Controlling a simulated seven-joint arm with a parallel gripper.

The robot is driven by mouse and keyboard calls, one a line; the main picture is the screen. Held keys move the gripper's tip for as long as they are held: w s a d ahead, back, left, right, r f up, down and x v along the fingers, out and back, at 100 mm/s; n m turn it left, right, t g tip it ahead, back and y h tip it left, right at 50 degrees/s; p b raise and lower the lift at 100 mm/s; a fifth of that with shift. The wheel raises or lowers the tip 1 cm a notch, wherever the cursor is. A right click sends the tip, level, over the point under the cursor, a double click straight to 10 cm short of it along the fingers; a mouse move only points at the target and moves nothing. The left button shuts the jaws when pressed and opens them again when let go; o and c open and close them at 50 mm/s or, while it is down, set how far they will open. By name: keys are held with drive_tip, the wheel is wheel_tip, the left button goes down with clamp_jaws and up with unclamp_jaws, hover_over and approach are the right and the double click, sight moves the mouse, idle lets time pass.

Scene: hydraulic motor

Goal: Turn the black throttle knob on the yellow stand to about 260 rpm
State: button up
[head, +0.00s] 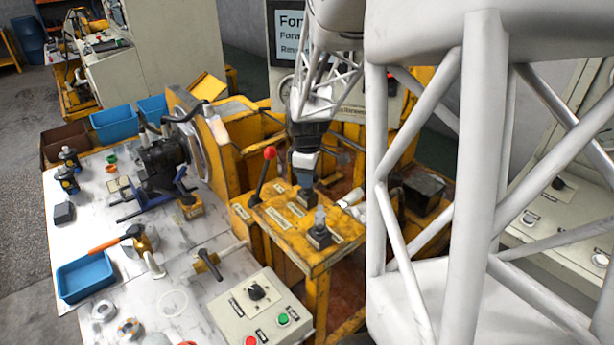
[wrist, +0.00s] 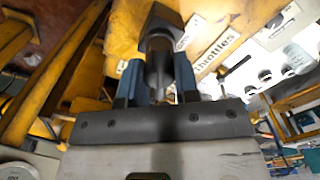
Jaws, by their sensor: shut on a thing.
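The yellow stand (head: 290,240) is in the middle of the head view, with white labels on its top. My gripper (head: 305,172) points down at the back of this top. The black throttle knob (head: 306,196) is under the fingers and mostly hidden by them in the head view. In the wrist view the knob (wrist: 158,42) sits between the two blue fingers of my gripper (wrist: 158,78), which are shut on it. A label reading "throttles" (wrist: 215,53) lies beside it. The knob's angle is hard to read.
A second control (head: 320,232) with a grey handle stands at the front of the stand top. A red-balled lever (head: 264,175) rises at its left. A display (head: 290,35) is partly hidden by my arm, with no rpm figure readable. A control box (head: 255,312) is in front.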

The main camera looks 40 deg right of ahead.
drive_tip(key=o, duration=0.9)
drive_tip(key=shift+o, duration=0.2)
drive_tip(key=shift+r, duration=0.1)
drive_tip(key=shift+r, duration=3.85)
